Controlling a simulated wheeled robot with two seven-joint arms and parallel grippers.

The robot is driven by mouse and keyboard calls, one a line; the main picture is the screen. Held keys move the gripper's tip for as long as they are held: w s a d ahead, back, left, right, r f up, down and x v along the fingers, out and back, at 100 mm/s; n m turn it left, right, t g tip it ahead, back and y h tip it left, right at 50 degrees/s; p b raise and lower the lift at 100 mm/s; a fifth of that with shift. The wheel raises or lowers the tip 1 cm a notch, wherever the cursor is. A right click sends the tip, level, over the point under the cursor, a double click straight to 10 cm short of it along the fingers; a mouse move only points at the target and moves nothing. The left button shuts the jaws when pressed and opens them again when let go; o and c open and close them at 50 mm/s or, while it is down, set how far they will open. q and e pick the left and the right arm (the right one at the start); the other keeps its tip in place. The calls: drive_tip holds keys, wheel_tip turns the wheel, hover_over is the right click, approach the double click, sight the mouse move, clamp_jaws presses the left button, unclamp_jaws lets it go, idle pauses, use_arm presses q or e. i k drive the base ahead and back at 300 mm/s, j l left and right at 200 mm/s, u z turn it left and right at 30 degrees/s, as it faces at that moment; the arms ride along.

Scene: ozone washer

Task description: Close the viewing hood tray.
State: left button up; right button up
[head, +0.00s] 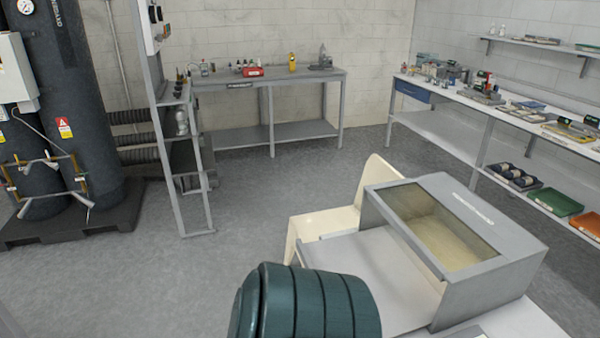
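The viewing hood (513,244) is a grey box with a sloped glass window (440,226), at the right of the head view. Its open side faces left. A light grey flat panel, which looks like the tray (385,268), extends out of that side to the left. The tray's near left part is hidden behind a dark teal ribbed rounded shape (305,300). I cannot tell whether this shape is part of me. Neither of my grippers is in view.
A cream curved body (376,183) stands behind the hood. A grey workbench (268,78) is at the back wall, and a long bench with shelves (470,110) at the right. Dark tanks (85,110) and a metal rack (180,150) stand left. The middle floor (240,190) is clear.

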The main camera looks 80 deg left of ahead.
sight(406, 302)
drive_tip(key=u, duration=2.4)
drive_tip(key=i+j, duration=0.2)
drive_tip(key=i, duration=0.15)
drive_tip(key=i+j, duration=0.2)
drive_tip(key=i, duration=0.1)
